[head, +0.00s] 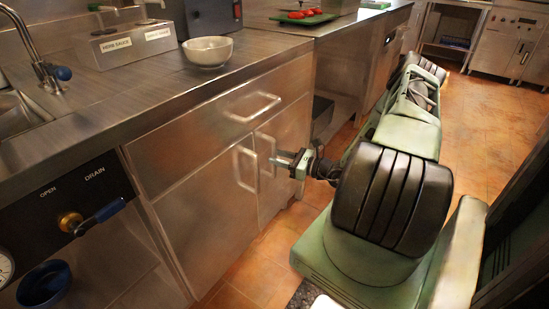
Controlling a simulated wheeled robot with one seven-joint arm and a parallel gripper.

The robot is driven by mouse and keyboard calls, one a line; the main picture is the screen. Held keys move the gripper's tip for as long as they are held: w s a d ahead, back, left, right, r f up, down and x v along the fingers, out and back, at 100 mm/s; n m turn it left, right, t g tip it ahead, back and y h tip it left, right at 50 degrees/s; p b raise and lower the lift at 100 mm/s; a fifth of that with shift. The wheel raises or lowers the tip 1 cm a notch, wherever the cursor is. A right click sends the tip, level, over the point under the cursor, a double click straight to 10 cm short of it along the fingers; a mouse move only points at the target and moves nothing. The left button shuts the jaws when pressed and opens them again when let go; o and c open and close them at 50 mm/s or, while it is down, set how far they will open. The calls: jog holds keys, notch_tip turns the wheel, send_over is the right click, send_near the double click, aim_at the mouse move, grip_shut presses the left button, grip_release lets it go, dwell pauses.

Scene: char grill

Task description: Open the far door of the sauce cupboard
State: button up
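The sauce cupboard is a steel unit under the counter with two doors. The near door (203,220) and the far door (285,185) both look shut. Each has an upright bar handle beside the seam between them: the near handle (240,170) and the far handle (262,143). My gripper (276,159) reaches in from the right, with its fingertips at or just beside the far handle. The fingers are small here, and I cannot tell whether they are around the handle or touching it.
A drawer (205,140) with a bar handle is above the doors. A drain panel (75,215) is at left. Tiled floor (495,130) is open at right.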

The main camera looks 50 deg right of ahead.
jog(key=shift+x, duration=1)
grip_shut()
